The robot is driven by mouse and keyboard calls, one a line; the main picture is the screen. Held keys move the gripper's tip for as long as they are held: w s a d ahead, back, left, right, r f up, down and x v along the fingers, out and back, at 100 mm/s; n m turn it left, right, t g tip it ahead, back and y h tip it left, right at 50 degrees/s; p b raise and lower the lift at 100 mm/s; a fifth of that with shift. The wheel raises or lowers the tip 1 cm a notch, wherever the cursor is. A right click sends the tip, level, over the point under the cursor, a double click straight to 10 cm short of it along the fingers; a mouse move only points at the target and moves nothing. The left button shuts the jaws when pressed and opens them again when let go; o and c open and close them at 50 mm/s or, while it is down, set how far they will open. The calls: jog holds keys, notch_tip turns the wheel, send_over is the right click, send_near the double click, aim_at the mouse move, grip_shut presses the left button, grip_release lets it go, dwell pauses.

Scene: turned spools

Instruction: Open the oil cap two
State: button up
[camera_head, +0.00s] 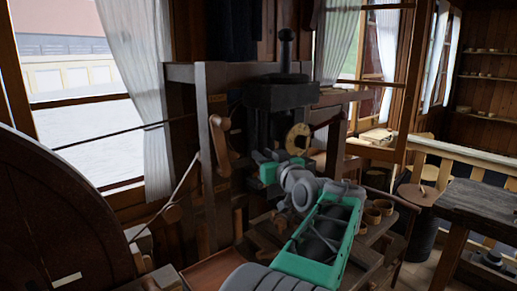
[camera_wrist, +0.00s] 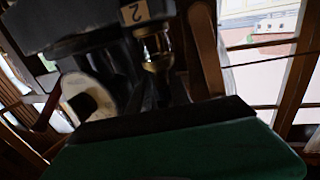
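In the wrist view a small glass and brass oil cup (camera_wrist: 157,50), lit yellowish, sits beside a tan label marked "2" (camera_wrist: 134,12) on a dark machine block. I cannot make out where its cap ends or whether it is open. In the head view the black machine head (camera_head: 280,95) stands on the wooden frame, and the oil cup is too small or hidden to tell there. My gripper (camera_head: 268,158) is just below and in front of the machine head, apart from the cup as far as I can see. Its fingers are too small to read.
A pale round disc (camera_head: 298,139) with a dark centre is close right of my gripper. A wooden lever (camera_head: 222,140) hangs on the frame post to its left. Small wooden pots (camera_head: 372,216) stand on the bench by my arm. A large dark wheel (camera_head: 60,220) fills the lower left.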

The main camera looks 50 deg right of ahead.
jog(key=x, duration=0.2)
jog(key=shift+w+d+r+p, duration=0.1)
jog(key=shift+w+r+p, duration=0.05)
jog(key=shift+w+p, duration=0.25)
jog(key=shift+w+d, duration=0.2)
jog(key=shift+w, duration=0.1)
jog(key=shift+c, duration=0.2)
grip_shut()
